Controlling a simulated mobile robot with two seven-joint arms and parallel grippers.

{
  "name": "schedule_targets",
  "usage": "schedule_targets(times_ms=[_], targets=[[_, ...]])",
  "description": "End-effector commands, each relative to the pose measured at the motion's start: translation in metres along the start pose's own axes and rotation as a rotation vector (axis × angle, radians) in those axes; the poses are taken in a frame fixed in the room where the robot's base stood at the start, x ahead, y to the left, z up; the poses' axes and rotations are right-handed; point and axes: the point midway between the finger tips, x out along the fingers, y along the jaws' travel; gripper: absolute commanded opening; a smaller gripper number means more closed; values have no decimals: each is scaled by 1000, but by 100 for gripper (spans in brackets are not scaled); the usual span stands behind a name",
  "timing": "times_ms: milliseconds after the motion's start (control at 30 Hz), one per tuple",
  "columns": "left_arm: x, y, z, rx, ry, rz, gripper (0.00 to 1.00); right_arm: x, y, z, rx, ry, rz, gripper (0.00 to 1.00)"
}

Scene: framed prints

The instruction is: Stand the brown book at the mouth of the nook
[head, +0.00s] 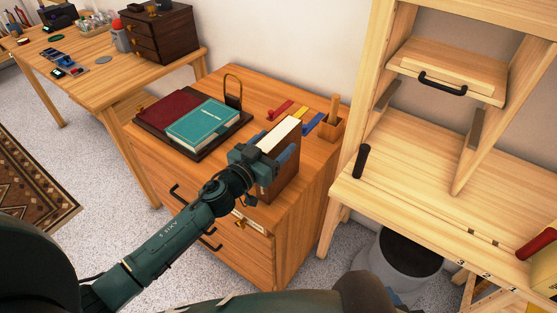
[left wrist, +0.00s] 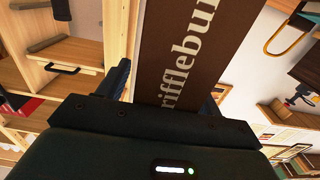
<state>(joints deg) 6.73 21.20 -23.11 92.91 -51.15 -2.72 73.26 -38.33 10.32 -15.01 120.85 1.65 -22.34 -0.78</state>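The brown book (head: 288,180) is upright above the front right of the wooden cabinet top, its pale page edges facing up. My left gripper (head: 273,160) is shut on it, with a blue finger on each side. In the left wrist view the book's brown face (left wrist: 185,50) with pale lettering fills the middle, between the fingers (left wrist: 165,85). I cannot tell whether its lower edge touches the cabinet top. A light wood hutch (head: 440,150) with open spaces stands at the right; I cannot tell which opening is the nook.
A grey bin (head: 403,255) is below the hutch.

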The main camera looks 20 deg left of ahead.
Motion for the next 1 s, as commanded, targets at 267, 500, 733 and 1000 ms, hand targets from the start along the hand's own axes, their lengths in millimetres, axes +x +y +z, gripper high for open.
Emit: schedule_targets(times_ms=[267, 500, 733, 1000], targets=[[0, 0, 0, 0, 0, 0, 43, 0, 0, -2, 1, 4, -1, 36], [0, 0, 0, 1, 0, 0, 24, -1, -2, -4, 1, 8, -3, 36], [0, 0, 0, 1, 0, 0, 5, -1, -2, -4, 1, 8, -5, 36], [0, 0, 0, 1, 0, 0, 0, -1, -2, -3, -2, 7, -5, 36]])
